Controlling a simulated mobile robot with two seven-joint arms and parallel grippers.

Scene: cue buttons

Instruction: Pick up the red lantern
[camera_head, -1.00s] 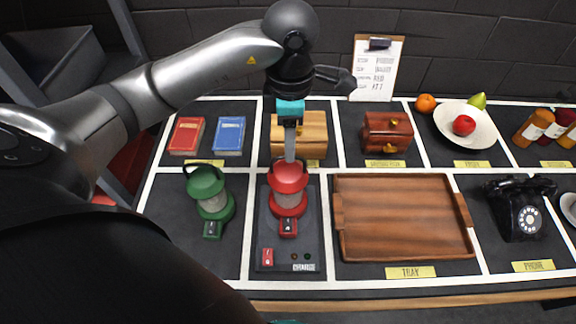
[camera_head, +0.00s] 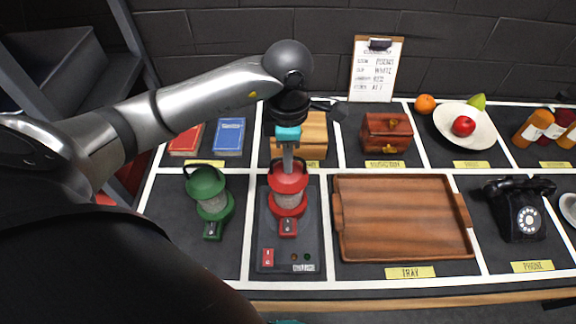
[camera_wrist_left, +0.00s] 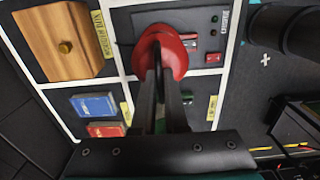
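The red lantern (camera_head: 288,193) stands upright on a dark charger base (camera_head: 276,247) left of the middle of the table. My left gripper (camera_head: 288,168) points down onto the lantern's top, its fingers at the handle. The left wrist view shows the two dark fingers (camera_wrist_left: 158,62) close together over the red lantern top (camera_wrist_left: 172,52). The handle between them is hard to make out, so I cannot tell whether they are shut on it. My right gripper does not show.
A green lantern (camera_head: 210,195) stands just left. A wooden tray (camera_head: 402,215) lies right, empty. Behind are a red book (camera_head: 186,138), a blue book (camera_head: 229,137), a wooden box (camera_head: 313,128) and a music box (camera_head: 386,130). A black phone (camera_head: 525,210) stands far right.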

